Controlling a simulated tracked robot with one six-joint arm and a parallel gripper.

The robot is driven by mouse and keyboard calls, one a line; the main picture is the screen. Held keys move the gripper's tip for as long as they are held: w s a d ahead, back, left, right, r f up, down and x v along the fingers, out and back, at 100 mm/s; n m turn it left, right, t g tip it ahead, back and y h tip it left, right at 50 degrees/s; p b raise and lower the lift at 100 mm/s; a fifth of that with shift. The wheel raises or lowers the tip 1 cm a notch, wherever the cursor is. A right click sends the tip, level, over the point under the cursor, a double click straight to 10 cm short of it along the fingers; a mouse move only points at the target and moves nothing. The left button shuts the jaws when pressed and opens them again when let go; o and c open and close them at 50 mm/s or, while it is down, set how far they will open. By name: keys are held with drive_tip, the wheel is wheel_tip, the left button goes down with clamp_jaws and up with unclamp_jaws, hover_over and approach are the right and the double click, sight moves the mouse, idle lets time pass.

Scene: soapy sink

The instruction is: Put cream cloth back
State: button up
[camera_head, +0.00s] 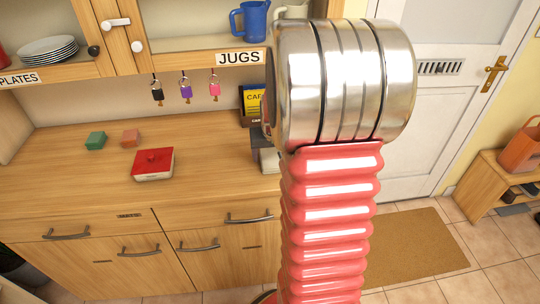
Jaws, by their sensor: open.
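No cream cloth can be made out in this view. My gripper is not in view. A thick red ribbed part of my arm with a wide metal joint fills the middle right of the picture and hides part of the counter, the wall and the cupboard behind it.
The wooden counter (75,180) holds a green block (95,140), an orange block (130,137) and a red-lidded dish (153,164). Keys (186,90) hang above it. A blue jug (250,20) stands in the cupboard. A mat (415,245) lies before the white door (425,120). An orange bag (520,150) sits on a bench (480,190).

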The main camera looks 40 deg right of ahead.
drive_tip(key=v, duration=1.1)
drive_tip(key=shift+s+r, duration=0.2)
drive_tip(key=shift+r, duration=0.1)
drive_tip(key=shift+a, duration=0.2)
drive_tip(key=s+a+r+n+t, duration=0.1)
drive_tip(key=a+r, duration=0.1)
drive_tip(key=a, duration=0.5)
drive_tip(key=s+a+r+n, duration=0.2)
drive_tip(key=a, duration=0.6)
drive_tip(key=s+a+n+y, duration=0.1)
drive_tip(key=s+a+n, duration=0.1)
drive_tip(key=s+a, duration=0.2)
drive_tip(key=s+a+n+t+y, duration=0.1)
drive_tip(key=s+a, duration=0.4)
drive_tip(key=a, duration=0.5)
drive_tip(key=shift+s+r+n, duration=0.15)
drive_tip(key=shift+r+n, duration=0.2)
drive_tip(key=shift+n, duration=0.05)
